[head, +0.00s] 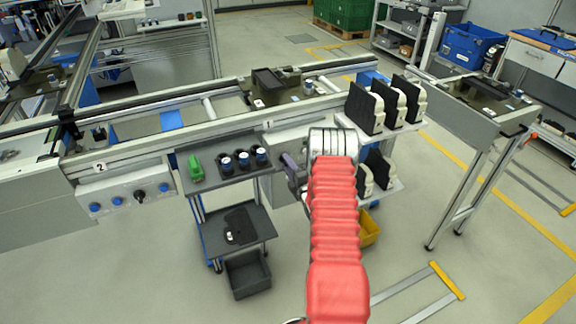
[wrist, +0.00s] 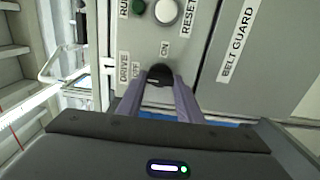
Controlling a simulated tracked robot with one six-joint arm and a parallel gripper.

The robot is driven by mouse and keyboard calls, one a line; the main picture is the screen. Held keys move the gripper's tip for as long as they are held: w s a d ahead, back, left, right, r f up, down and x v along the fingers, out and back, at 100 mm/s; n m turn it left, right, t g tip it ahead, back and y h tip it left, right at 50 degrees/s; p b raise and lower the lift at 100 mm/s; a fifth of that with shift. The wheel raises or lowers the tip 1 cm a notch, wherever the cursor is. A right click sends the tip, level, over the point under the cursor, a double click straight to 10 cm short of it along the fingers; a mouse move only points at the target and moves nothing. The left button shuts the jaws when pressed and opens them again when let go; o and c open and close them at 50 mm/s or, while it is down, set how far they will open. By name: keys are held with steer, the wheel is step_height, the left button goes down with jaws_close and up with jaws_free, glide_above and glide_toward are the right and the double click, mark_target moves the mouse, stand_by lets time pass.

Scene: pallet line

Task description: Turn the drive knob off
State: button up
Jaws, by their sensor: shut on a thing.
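The drive knob (wrist: 159,70) is a black round knob on a grey control panel (wrist: 190,65) in the wrist view. The labels DRIVE, OFF and ON stand around it, turned sideways in the picture. My gripper (wrist: 160,84) has its two purple fingers closed on the knob from both sides. The fingers hide part of it, and I cannot tell which label it points to. In the head view my gripper (head: 291,170) is at the front of the conveyor, near the box marked 1. My arm hides the knob there.
A green button (wrist: 138,8) and a white button (wrist: 166,12) sit close by on the panel. The belt guard (wrist: 250,60) is beside it. A trolley (head: 225,176) with a green part and black cylinders stands left of my gripper. A rack of black-and-white parts (head: 375,108) stands right.

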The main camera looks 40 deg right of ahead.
steer(key=shift+a+f, duration=0.2)
steer(key=shift+a, duration=0.05)
steer(key=o, duration=1.1)
steer(key=shift+d+r, duration=0.1)
steer(key=shift+d, duration=0.05)
steer(key=v, duration=1.3)
steer(key=shift+s, duration=0.35)
